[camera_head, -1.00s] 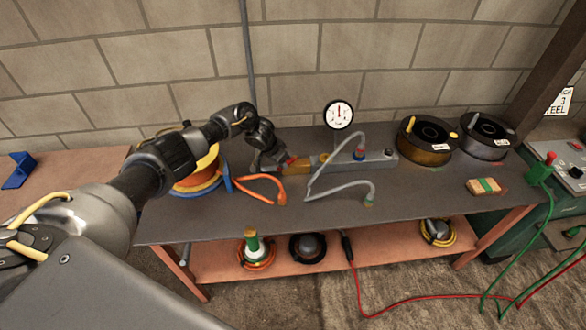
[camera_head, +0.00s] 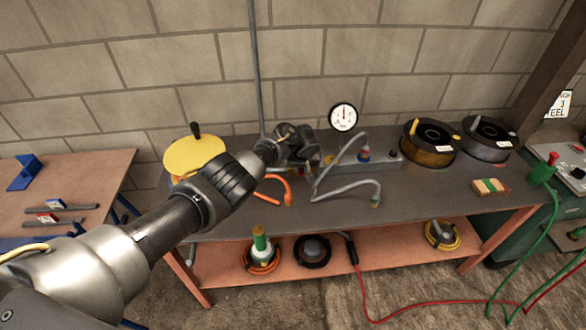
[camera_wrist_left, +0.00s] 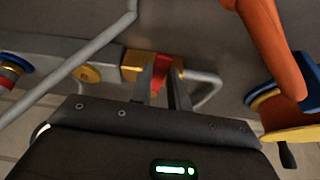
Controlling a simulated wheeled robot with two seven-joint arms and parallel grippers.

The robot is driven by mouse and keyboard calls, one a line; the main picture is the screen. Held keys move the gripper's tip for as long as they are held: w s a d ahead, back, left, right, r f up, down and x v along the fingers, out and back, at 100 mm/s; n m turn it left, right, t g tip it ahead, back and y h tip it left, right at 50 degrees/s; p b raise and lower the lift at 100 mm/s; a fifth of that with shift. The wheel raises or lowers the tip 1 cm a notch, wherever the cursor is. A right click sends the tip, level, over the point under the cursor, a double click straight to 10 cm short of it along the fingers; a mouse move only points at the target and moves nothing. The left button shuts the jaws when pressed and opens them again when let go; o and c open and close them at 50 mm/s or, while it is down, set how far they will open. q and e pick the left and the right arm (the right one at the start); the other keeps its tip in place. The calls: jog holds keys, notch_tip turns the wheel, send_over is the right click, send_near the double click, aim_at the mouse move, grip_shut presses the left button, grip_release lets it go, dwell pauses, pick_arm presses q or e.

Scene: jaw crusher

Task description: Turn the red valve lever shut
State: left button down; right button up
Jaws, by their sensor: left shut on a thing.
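The red valve lever (camera_wrist_left: 161,74) shows in the left wrist view between the two fingers of my left gripper (camera_wrist_left: 164,80). The gripper is shut on it. The lever sits at the brass valve body (camera_wrist_left: 133,65), at the end of a grey manifold block (camera_wrist_left: 50,50). In the head view my left gripper (camera_head: 308,163) is at the left end of the manifold (camera_head: 383,160) on the workbench, and the wrist and fingers hide the lever there. My right gripper is not in view.
A pressure gauge (camera_head: 343,117) stands behind the manifold. Grey hoses (camera_head: 345,188) and an orange hose (camera_head: 270,197) lie near the gripper. A yellow-topped reel (camera_head: 190,153) stands left. Two dark reels and a small block (camera_head: 488,186) are on the right. The bench front is mostly clear.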

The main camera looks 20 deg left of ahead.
pick_arm(q)
jog(key=shift+w+d+n, duration=0.1)
jog(key=shift+d+n, duration=0.15)
jog(key=shift+n, duration=0.15)
jog(key=shift+y, duration=0.3)
jog(key=c, duration=1.3)
grip_release()
jog(key=shift+w, duration=0.1)
jog(key=shift+r, duration=0.1)
